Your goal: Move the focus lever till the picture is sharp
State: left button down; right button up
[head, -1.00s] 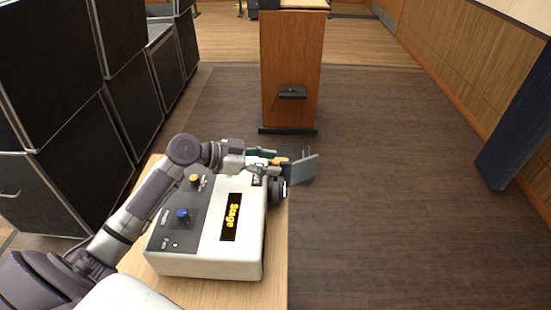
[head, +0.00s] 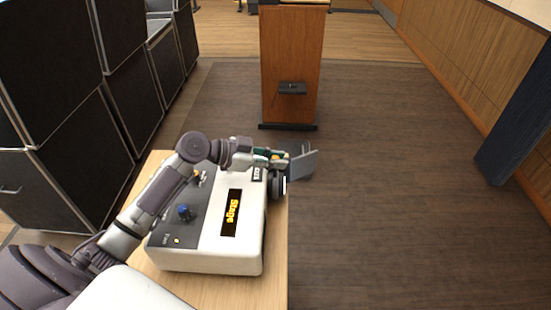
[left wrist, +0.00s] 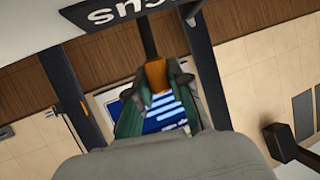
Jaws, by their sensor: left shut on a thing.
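A white projector (head: 248,243) with a grey control strip and a lit "Stage" display stands on the wooden table. Its dark lens (head: 276,184) is at the right side. My left gripper (head: 277,159) is over the lens end. In the left wrist view its green-grey fingers (left wrist: 157,88) are shut on the focus lever (left wrist: 156,74), whose orange tip shows between them. An upside-down label (left wrist: 112,14), partly cut off, is above. Behind the fingers is a blue picture with white bars (left wrist: 166,112), partly hidden; I cannot tell how sharp it is. My right gripper is out of view.
A blue knob (head: 184,211) and a small lit lamp (head: 177,241) are on the control strip. A grey plate (head: 303,165) stands beyond the lens. Table (head: 277,270) is narrow. Black cases (head: 50,150) stand left, a wooden lectern (head: 291,60) ahead; the floor at right is clear.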

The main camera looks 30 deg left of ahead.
pick_arm(q)
jog(key=shift+s+d+f+b, duration=0.1)
jog(key=shift+s+f+b, duration=0.2)
jog(key=shift+b, duration=0.8)
jog(key=shift+s+d+m+t+b, duration=0.1)
jog(key=shift+s+m+t+b, duration=0.05)
jog(key=shift+m+t+b, duration=0.2)
jog(key=shift+s+r, duration=0.1)
jog(key=shift+r, duration=0.1)
jog(key=c, duration=1)
grip_release()
jog(key=shift+c, duration=0.2)
jog(key=shift+s+a+r, duration=0.2)
jog(key=shift+s+a, duration=0.15)
jog(key=v, duration=1.1)
